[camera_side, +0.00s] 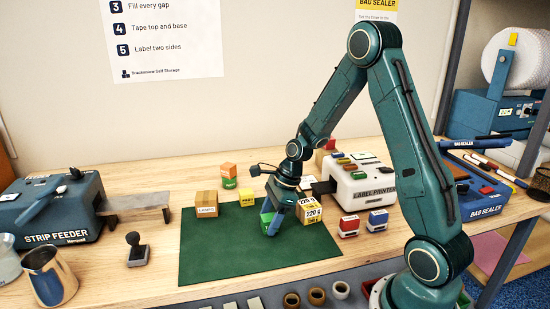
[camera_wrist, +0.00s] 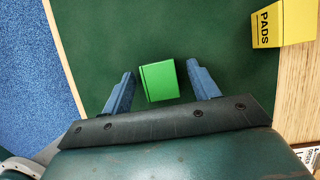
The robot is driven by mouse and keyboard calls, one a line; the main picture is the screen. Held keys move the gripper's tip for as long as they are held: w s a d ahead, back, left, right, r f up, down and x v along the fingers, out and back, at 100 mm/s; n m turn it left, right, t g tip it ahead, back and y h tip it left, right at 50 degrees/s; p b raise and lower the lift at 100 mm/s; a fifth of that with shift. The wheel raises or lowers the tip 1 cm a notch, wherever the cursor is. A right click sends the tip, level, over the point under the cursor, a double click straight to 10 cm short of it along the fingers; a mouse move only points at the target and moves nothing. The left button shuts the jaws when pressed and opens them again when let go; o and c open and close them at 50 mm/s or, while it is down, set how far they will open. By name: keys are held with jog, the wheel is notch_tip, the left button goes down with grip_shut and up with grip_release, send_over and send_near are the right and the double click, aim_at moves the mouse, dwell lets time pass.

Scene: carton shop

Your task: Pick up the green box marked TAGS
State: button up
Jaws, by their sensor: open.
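The green box (camera_wrist: 160,82) stands on the dark green mat between the two blue fingers of my gripper (camera_wrist: 160,70) in the wrist view. There is a visible gap on each side of it, and the fingers do not touch it. No lettering shows on its faces in view. In the side view my gripper (camera_side: 269,220) is open, pointing down low over the mat, and its fingers hide most of the green box.
The mat (camera_side: 215,255) also holds a LABELS carton (camera_side: 206,204), a small yellow box (camera_side: 246,198) and a yellow-brown 220 g box (camera_side: 318,232) close to my gripper's right. A label printer (camera_side: 365,190) stands behind. The mat's front left is clear.

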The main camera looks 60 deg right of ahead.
aim_at(269, 217)
jog(key=shift+a+f, duration=0.1)
jog(key=shift+f, duration=0.15)
dwell(0.3)
jog(key=c, duration=1.1)
jog(key=shift+o, duration=0.2)
jog(key=shift+w+r, duration=0.1)
jog(key=shift+r, duration=0.05)
notch_tip(269, 217, up, 20)
dwell(0.4)
